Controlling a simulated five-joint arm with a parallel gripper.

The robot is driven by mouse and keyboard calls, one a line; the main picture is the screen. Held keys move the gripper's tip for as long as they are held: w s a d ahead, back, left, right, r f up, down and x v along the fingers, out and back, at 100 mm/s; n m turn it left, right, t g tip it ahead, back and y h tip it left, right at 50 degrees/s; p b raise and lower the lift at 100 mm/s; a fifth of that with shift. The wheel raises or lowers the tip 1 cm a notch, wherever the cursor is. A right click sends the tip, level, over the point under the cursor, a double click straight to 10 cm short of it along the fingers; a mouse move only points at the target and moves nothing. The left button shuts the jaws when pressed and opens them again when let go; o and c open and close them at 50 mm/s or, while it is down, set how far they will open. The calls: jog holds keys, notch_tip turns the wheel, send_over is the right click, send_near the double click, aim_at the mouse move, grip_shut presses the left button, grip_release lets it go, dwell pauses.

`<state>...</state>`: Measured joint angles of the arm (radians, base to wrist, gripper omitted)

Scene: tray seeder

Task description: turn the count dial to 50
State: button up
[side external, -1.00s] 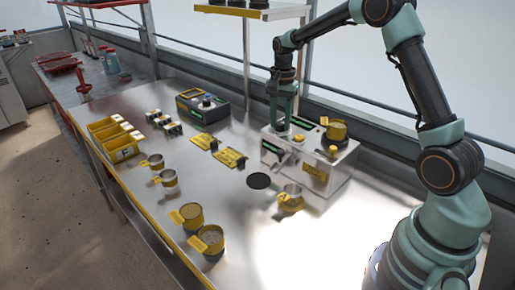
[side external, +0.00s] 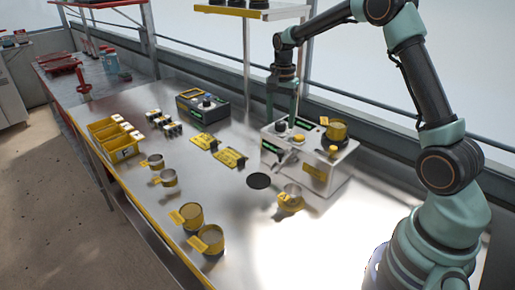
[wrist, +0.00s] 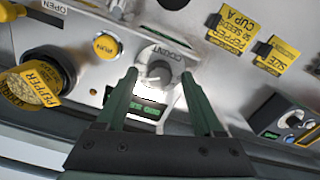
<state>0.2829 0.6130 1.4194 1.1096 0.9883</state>
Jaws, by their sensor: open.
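The grey count dial (wrist: 159,73) sits on top of the seeder (wrist: 85,62), under the word COUNT. A small lit display (wrist: 149,105) lies beside it; its digits are too small and tilted to read surely. My gripper (wrist: 160,77) is open, with one finger on each side of the dial and a gap showing around it. In the side view the dial (side external: 281,126) shows on the far left part of the seeder's metal box (side external: 318,178). My gripper (side external: 282,115) points down just above it there.
The seeder also carries a yellow button (side external: 333,150) and a yellow pepper hopper (side external: 337,129). Yellow cards (side external: 230,157) and another dial box (side external: 204,104) lie to the left. The front bench is partly clear.

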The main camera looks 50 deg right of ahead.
aim_at(280, 124)
notch_tip(280, 124, up, 11)
jog(key=shift+r, duration=0.15)
dwell(0.4)
jog(key=s+a+r+n+t, duration=0.3)
jog(key=s+a+r+n, duration=0.2)
jog(key=s+a+n, duration=0.3)
jog(key=s+a+f+n+t, duration=0.1)
jog(key=s+a+f+n, duration=0.1)
jog(key=s, duration=0.3)
jog(key=s+a+f+n+t, duration=0.1)
jog(key=s+a+f+n, duration=0.1)
jog(key=s+a+n, duration=0.1)
jog(key=shift+s+a+f+n+t, duration=0.35)
jog(key=shift+s+n, duration=0.45)
jog(key=shift+s, duration=0.45)
